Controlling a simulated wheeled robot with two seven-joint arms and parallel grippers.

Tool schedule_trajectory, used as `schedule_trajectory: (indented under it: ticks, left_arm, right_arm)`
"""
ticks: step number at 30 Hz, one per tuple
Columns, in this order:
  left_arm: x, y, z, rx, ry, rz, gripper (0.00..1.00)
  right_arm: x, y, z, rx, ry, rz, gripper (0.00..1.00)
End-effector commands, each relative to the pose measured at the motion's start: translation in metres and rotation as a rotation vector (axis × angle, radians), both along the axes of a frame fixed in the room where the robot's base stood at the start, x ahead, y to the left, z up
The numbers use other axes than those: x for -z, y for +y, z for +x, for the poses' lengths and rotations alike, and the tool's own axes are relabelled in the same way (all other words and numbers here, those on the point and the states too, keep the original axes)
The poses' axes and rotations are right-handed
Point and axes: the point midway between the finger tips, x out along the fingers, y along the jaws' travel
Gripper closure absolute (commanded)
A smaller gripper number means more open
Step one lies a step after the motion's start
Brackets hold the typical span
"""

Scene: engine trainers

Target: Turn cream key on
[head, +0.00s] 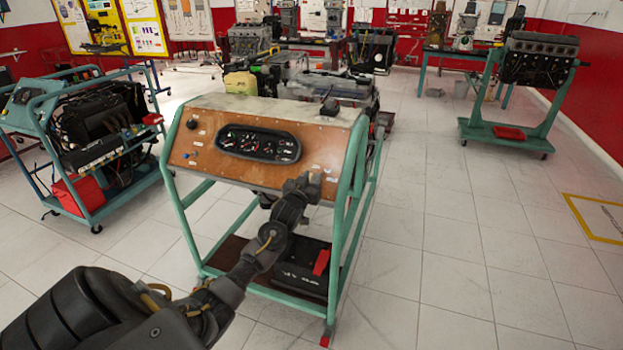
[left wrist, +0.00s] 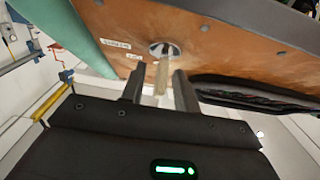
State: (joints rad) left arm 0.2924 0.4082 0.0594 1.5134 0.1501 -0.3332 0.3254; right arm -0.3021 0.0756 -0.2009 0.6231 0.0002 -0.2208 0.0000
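The cream key (left wrist: 161,77) sticks out of a round metal lock (left wrist: 164,49) on the brown wooden panel (head: 197,155) of the green-framed engine trainer. In the left wrist view, my left gripper (left wrist: 159,72) has one finger on each side of the key. A gap shows between the key and each finger, so the gripper looks open around it. In the head view, my left gripper (head: 303,184) is at the panel's lower right and largely hides the lock. My right gripper is not in view.
A gauge cluster (head: 257,144) sits on the panel, left of my gripper. A black battery box (head: 292,268) stands on the trainer's lower shelf. Another engine trainer (head: 95,130) is at left, and an engine stand (head: 535,60) is at back right.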

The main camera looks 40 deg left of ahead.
Motion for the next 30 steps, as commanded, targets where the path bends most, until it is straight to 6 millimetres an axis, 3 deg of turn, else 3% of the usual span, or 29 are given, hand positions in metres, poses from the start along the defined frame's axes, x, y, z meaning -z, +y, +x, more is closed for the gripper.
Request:
schedule_trajectory:
  ticks: [6, 14, 30]
  left_arm:
    - [0.0, 0.0, 0.0, 0.001, 0.0, 0.0, 0.69]
    - [0.0, 0.0, 0.0, 0.001, 0.001, 0.0, 1.0]
    - [0.0, 0.0, 0.0, 0.084, 0.035, 0.09, 1.0]
  right_arm:
    - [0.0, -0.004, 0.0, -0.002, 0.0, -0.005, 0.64]
    - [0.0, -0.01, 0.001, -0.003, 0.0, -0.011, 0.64]
    - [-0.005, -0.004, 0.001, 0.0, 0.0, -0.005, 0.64]
